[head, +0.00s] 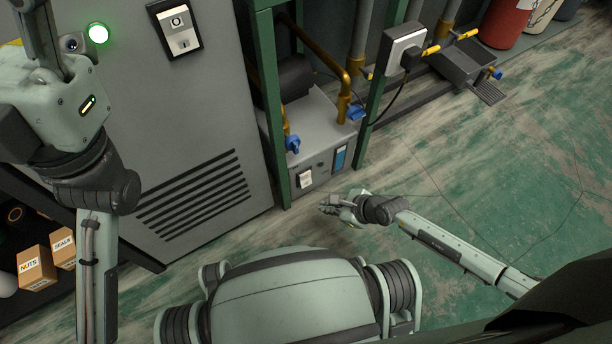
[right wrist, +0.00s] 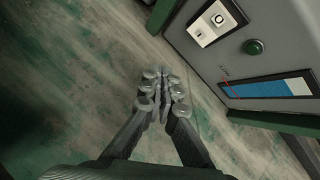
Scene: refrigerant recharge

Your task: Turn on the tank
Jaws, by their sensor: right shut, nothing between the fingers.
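A grey unit (head: 318,118) stands low inside a green frame, with a dark cylinder and brass pipes on top. Its front has a white switch (head: 305,179) and a blue gauge strip (head: 340,158). In the right wrist view the switch (right wrist: 212,23) shows at the upper right, beside a dark green round lamp or button (right wrist: 254,47) and the blue and white gauge (right wrist: 268,88). My right gripper (head: 330,205) is shut and empty, in front of the unit and apart from it. Its fingertips (right wrist: 160,88) point past the switch, over the floor. My left gripper is out of view.
A tall grey cabinet (head: 215,110) with a lit green lamp (head: 97,33) and a switch plate (head: 176,28) stands left. Blue-handled valves (head: 292,144) sit by the unit. A socket box with a plug (head: 404,40) is on the right post. The floor (head: 470,150) at right is clear.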

